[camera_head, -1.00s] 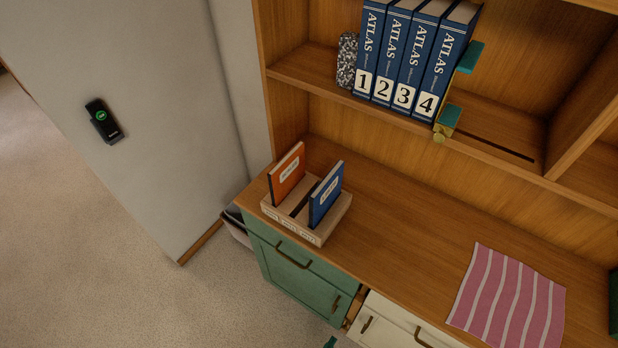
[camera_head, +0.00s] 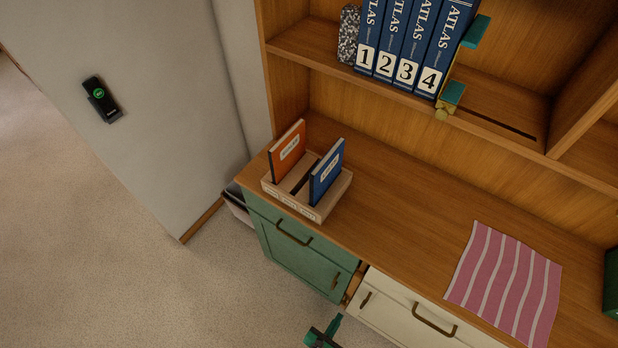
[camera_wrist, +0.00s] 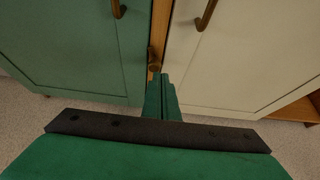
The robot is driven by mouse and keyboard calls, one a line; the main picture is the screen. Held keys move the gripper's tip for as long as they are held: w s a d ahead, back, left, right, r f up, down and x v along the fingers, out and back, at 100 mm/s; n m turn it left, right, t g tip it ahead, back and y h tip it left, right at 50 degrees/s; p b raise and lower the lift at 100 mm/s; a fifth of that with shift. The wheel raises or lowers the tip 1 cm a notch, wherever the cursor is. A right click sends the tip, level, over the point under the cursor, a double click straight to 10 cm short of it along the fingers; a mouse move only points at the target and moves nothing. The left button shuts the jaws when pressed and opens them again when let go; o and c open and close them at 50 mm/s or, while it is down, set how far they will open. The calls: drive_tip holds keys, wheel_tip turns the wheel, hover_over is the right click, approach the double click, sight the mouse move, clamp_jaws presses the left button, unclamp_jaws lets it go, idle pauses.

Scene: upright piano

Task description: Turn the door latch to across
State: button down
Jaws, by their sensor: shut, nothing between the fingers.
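My gripper (camera_head: 336,321) shows at the bottom of the head view, in front of the lower cabinets. In the wrist view its green fingers (camera_wrist: 161,97) are together and empty, pointing at the wooden strip (camera_wrist: 160,30) between the green door (camera_wrist: 80,55) and the cream door (camera_wrist: 235,60). A small brown latch (camera_wrist: 153,60) sits on that strip, just beyond the fingertips. It looks roughly upright, but it is small and its exact angle is hard to tell. A gap to the fingers seems to show. In the head view the strip (camera_head: 353,287) shows, but the latch is not clear.
Door handles (camera_wrist: 118,9) and (camera_wrist: 207,14) flank the strip above the latch. The desktop (camera_head: 410,215) above holds a wooden book tray (camera_head: 318,212) and a pink striped cloth (camera_head: 505,280). Carpet (camera_head: 215,305) in front of the cabinets is clear.

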sight(347, 297)
drive_tip(key=shift+w+d, duration=0.75)
drive_tip(key=shift+w, duration=0.3)
drive_tip(key=shift+w+d, duration=0.7)
drive_tip(key=shift+w, duration=0.35)
drive_tip(key=shift+w+a+f, duration=0.1)
drive_tip(key=shift+w, duration=0.1)
drive_tip(key=shift+a, duration=0.25)
drive_tip(key=shift+w+a, duration=0.25)
drive_tip(key=shift+a, duration=0.05)
drive_tip(key=shift+w+a, duration=0.2)
drive_tip(key=shift+a, duration=0.1)
